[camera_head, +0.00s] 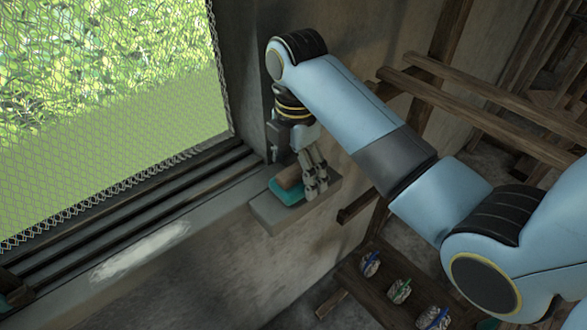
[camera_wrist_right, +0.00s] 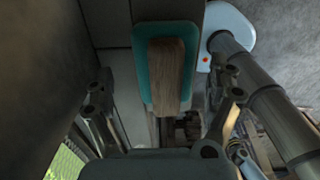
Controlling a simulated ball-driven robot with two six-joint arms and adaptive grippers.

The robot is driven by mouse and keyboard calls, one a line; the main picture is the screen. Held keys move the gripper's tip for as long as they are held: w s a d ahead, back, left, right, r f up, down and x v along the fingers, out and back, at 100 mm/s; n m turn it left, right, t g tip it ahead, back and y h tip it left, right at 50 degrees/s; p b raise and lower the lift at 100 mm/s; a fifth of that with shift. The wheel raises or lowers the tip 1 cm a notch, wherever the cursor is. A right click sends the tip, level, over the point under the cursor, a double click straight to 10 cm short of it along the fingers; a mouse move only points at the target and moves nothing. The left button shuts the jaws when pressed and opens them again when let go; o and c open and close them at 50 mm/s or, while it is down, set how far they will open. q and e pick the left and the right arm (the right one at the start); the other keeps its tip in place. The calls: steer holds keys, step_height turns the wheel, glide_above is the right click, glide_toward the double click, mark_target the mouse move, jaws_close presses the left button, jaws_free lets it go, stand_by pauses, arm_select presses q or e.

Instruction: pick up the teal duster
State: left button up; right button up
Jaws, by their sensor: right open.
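The teal duster (camera_head: 285,194), a teal pad with a wooden block handle on top, lies on a small grey ledge (camera_head: 268,215) beside the window. My right gripper (camera_head: 315,186) points down at the duster's right side in the head view, with its fingers partly covering it. In the right wrist view, the duster (camera_wrist_right: 166,70) lies ahead between the two spread fingers of the open right gripper (camera_wrist_right: 165,92). The jaws are empty; I cannot tell whether a finger touches the duster. My left gripper is not in view.
A window with wire mesh (camera_head: 110,120) and a dark sill rail stands to the left. A pale smear (camera_head: 140,250) marks the sill. Wooden beams (camera_head: 480,110) cross at the right. Several wrapped bundles (camera_head: 400,290) lie on a wooden rack below.

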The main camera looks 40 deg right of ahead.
steer(key=shift+s+a+r, duration=0.1)
steer(key=shift+s+r, duration=0.05)
steer(key=shift+s, duration=0.1)
steer(key=shift+s+r, duration=0.1)
steer(key=shift+s, duration=0.1)
steer(key=shift+w, duration=0.25)
steer(key=c, duration=0.7)
steer(key=shift+s, duration=0.15)
steer(key=c, duration=0.6)
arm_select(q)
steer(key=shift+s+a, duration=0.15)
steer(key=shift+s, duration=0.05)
